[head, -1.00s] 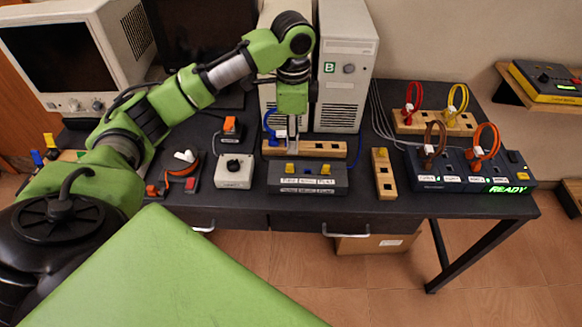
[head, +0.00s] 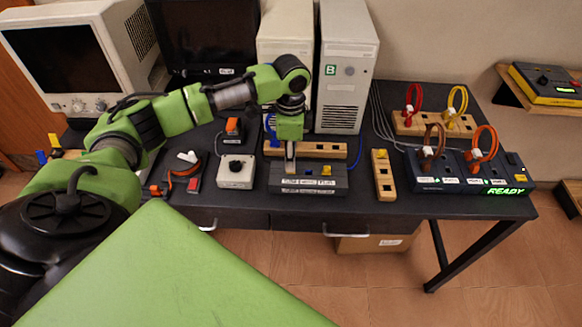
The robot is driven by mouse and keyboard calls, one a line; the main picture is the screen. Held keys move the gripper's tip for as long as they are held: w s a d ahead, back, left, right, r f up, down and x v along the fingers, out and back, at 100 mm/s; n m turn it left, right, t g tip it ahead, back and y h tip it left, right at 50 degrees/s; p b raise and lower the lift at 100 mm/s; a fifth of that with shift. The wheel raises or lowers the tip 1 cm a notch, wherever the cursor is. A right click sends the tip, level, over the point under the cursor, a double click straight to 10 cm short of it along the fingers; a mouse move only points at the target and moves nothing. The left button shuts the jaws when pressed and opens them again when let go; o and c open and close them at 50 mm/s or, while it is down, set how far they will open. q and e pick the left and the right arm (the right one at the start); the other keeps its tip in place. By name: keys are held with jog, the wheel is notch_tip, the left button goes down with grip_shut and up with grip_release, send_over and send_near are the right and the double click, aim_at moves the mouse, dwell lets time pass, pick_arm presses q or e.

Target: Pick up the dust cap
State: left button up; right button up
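Small yellow dust caps show in the head view. One cap (head: 326,170) sits on the right part of a dark grey port box (head: 308,185). Another cap (head: 380,154) sits at the far end of a narrow wooden block (head: 384,178). My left gripper (head: 290,168) points down at the left part of the grey box, where a cap showed earlier. That cap is now hidden behind the fingers or between them. The fingers appear edge-on, so their opening and any contact cannot be told. My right gripper is out of view.
A wooden block (head: 325,150) with a blue cable (head: 270,127) lies behind the grey box. A white switch box (head: 236,172) stands to the left. A dark unit (head: 467,178) reading READY, with looped cables, stands to the right. Two computer towers stand behind.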

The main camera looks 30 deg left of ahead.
pick_arm(q)
jog(key=shift+f, duration=1.35)
jog(key=c, duration=0.7)
grip_shut()
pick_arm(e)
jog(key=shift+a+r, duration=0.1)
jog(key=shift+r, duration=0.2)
pick_arm(q)
jog(key=shift+r, duration=0.1)
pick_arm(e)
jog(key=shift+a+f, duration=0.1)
